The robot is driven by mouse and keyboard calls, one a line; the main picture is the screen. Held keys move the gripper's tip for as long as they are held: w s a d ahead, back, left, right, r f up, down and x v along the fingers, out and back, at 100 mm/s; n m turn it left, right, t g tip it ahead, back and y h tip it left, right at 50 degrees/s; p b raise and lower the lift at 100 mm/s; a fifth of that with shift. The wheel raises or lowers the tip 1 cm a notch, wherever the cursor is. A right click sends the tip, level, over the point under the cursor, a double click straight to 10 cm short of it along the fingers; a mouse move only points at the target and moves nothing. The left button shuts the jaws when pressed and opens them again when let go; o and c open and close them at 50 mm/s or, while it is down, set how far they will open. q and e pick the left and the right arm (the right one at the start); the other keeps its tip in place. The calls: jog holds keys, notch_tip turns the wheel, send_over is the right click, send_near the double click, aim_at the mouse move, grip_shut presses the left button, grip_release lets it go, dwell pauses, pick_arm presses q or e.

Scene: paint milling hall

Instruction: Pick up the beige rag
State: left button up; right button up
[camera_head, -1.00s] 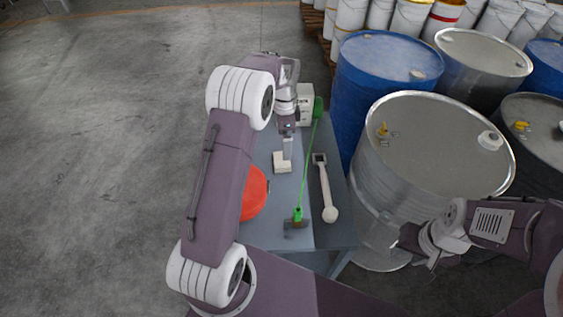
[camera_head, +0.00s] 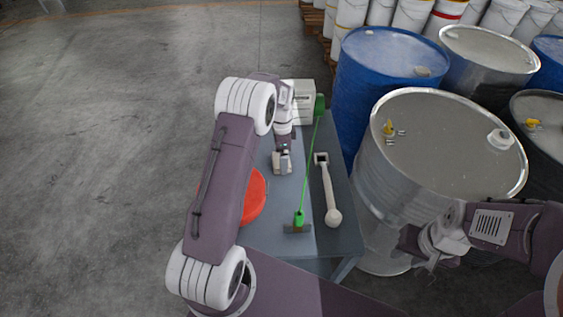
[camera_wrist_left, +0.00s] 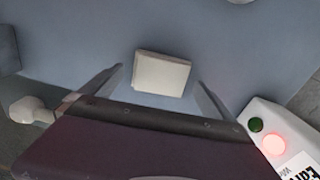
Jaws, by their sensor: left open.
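The beige rag (camera_wrist_left: 162,73) is a small folded block lying on the blue-grey table top (camera_wrist_left: 240,40). In the left wrist view it sits between the two spread fingers of my left gripper (camera_wrist_left: 160,78), with a gap on each side. In the head view my left gripper (camera_head: 283,165) is over the rag (camera_head: 276,168) and hides part of it. My left gripper is open and holds nothing. My right gripper (camera_head: 428,256) is at the lower right, in front of the large grey drum, away from the table; its finger gap is unclear.
A green-handled tool (camera_head: 308,170) and a white ladle-like tool (camera_head: 328,190) lie right of the rag. A red round object (camera_head: 254,196) is partly behind my left arm. A white box (camera_head: 301,100) stands at the far end. A blue drum (camera_head: 375,90) and grey drum (camera_head: 440,150) stand to the right.

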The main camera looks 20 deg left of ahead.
pick_arm(q)
jog(key=shift+f, duration=0.9)
jog(key=c, duration=1.3)
jog(key=shift+r, duration=0.15)
jog(key=shift+w+r, duration=0.1)
jog(key=shift+r, duration=0.15)
jog(key=r, duration=0.2)
jog(key=d+r, duration=0.1)
jog(key=r, duration=0.1)
jog(key=shift+w, duration=0.25)
jog(key=w+d+r, duration=0.1)
jog(key=d+r, duration=0.1)
jog(key=d, duration=0.1)
jog(key=w+d+r, duration=0.2)
jog(key=d, duration=0.1)
jog(key=w+d+r+p, duration=0.1)
jog(key=d+r, duration=0.1)
jog(key=d, duration=0.1)
jog(key=shift+w+d+r, duration=0.15)
jog(key=shift+d, duration=0.2)
